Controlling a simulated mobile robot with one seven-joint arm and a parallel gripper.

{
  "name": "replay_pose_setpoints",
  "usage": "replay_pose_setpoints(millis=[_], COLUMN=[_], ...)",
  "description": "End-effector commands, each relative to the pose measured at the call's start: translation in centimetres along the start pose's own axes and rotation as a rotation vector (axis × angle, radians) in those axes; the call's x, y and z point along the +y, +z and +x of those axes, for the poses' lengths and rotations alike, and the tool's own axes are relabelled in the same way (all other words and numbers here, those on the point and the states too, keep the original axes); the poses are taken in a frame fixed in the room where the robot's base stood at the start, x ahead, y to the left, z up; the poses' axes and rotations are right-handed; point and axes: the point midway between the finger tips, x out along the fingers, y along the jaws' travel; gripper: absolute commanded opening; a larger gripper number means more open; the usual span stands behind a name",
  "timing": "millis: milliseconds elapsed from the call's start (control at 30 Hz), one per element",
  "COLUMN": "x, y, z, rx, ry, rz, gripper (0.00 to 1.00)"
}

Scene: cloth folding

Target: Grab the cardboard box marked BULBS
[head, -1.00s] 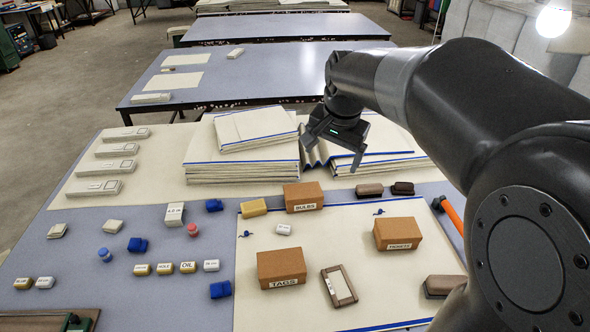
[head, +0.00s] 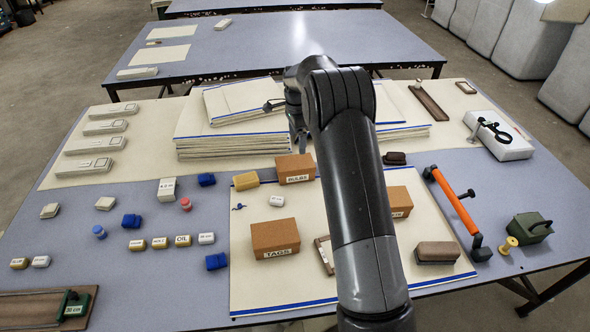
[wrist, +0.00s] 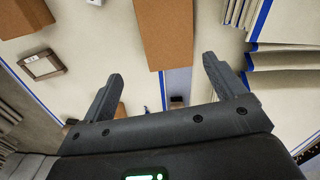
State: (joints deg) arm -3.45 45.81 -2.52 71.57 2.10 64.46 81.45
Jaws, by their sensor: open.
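The cardboard box marked BULBS (head: 296,169) sits at the back edge of the cream cloth on the near table, its label facing the front. My gripper (head: 286,120) is just behind and above it, by the stacked cloths, partly hidden by my arm. In the wrist view my gripper (wrist: 155,90) is open and empty, with its two fingers wide apart. A brown cardboard box (wrist: 165,32) shows beyond and between the fingertips, with no label visible there. It appears apart from the fingers.
A box marked TAGS (head: 275,238) stands nearer the front, and another brown box (head: 398,199) is partly hidden by my arm. Cloth stacks (head: 215,148) lie behind the BULBS box. A yellow block (head: 246,180) is close on its left. An orange-handled tool (head: 453,203) lies at right.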

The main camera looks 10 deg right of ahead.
Motion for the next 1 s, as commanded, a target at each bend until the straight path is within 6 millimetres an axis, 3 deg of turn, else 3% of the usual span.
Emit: replay_pose_setpoints(millis=[33, 133, 433, 633, 1000], x=[-0.6, -1.4, -1.9, -1.6, -1.3], y=[0.0, 0.0, 0.1, 0.1, 0.3], z=[1.6, 3.4, 6.1, 9.3, 13.1], rx=[0.0, 0.0, 0.0, 0.0, 0.0], ry=[0.013, 0.029, 0.041, 0.043, 0.043], rz=[0.026, 0.071, 0.106, 0.105, 0.103], gripper=[0.88, 0.88, 0.88, 0.88, 0.88])
